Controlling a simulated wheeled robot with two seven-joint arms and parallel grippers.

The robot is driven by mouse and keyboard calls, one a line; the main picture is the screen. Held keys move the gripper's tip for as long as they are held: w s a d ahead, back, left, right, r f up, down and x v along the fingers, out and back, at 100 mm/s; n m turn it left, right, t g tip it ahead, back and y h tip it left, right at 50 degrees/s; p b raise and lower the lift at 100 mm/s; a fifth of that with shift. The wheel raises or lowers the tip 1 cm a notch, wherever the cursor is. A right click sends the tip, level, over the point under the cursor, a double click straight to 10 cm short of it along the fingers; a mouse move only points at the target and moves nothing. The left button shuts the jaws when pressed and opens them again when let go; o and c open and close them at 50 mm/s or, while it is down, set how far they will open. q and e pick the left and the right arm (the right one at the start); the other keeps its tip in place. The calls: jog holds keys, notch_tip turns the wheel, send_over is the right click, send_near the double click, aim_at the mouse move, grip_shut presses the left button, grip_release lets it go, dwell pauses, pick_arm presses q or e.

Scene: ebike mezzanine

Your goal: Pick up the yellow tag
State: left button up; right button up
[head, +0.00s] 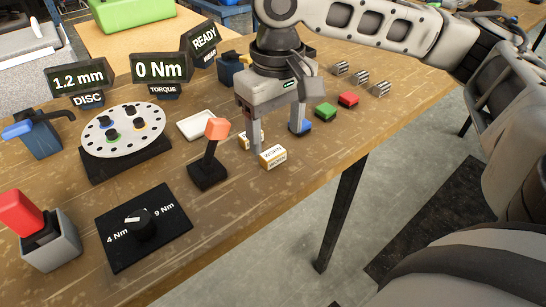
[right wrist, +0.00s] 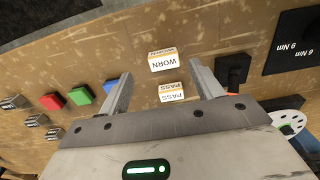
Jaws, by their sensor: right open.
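No plain yellow tag shows. Two small white blocks with yellow-orange edges lie on the wooden table: one marked WORN (head: 273,157), also in the right wrist view (right wrist: 163,62), and one marked PASS (right wrist: 171,92), partly hidden behind a finger in the head view (head: 245,142). My right gripper (head: 278,139) points down above the blocks with its fingers apart and nothing held. In the right wrist view, both blocks appear in the gap between the fingers (right wrist: 159,76). My left gripper is not in view.
Blue (head: 299,127), green (head: 325,112) and red (head: 348,99) blocks lie right of my gripper. A lever with an orange knob (head: 216,128), a white tray (head: 195,125) and a dial panel (head: 143,228) are left. The table's front edge is close to the WORN block.

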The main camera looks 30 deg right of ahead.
aim_at(273, 152)
jog(key=f, duration=0.4)
jog(key=shift+w+a+f+b, duration=0.1)
jog(key=shift+a+f+b, duration=0.1)
jog(key=shift+a+b, duration=0.15)
jog(key=c, duration=1)
jog(key=shift+c, duration=0.3)
jog(key=shift+r, duration=0.15)
